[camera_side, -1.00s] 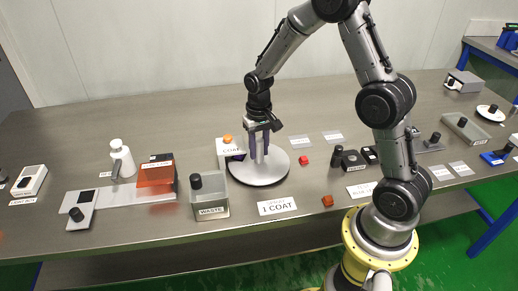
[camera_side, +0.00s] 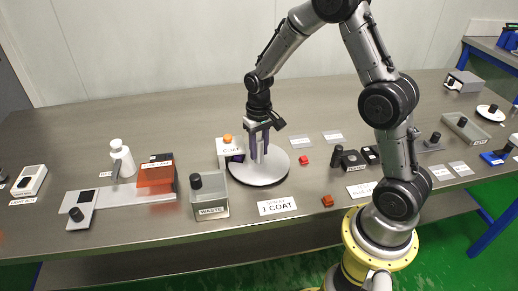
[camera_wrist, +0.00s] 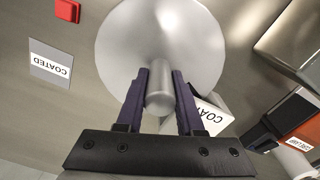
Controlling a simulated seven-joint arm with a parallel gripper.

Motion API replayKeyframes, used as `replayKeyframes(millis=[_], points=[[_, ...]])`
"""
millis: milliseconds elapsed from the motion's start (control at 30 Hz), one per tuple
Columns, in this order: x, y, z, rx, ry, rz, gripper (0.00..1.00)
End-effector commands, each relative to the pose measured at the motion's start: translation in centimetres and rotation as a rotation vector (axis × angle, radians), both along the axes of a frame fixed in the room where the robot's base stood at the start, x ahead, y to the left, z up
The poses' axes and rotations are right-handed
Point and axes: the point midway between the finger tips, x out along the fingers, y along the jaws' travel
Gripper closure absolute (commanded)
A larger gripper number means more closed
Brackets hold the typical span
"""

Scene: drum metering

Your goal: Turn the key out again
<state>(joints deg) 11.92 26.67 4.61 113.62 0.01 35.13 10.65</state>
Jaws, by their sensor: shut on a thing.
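My gripper (camera_side: 259,157) points down over a round pale disc (camera_side: 278,172) in the side view. In the wrist view my two dark fingers (camera_wrist: 160,88) are shut on a grey upright post (camera_wrist: 160,100), one finger on each side. The post stands in front of the disc (camera_wrist: 120,45); whether it is fixed to the disc I cannot tell. In the side view the post is mostly hidden by my fingers. No part looks plainly like a key. A white box marked COAT (camera_side: 222,158), with an orange knob (camera_side: 227,139), stands just left of the disc.
A clear WASTE bin (camera_side: 210,211) with a black knob stands left of the disc, and a 1 COAT card (camera_side: 277,207) lies in front. A red block (camera_side: 305,160) and small dark parts (camera_side: 353,160) lie right.

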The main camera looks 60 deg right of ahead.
Motion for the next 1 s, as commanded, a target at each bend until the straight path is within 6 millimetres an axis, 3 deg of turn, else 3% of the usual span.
replayKeyframes(millis=[1000], points=[[0.1,-0.04,0.2,-0.002,-0.003,0.508,1.0]])
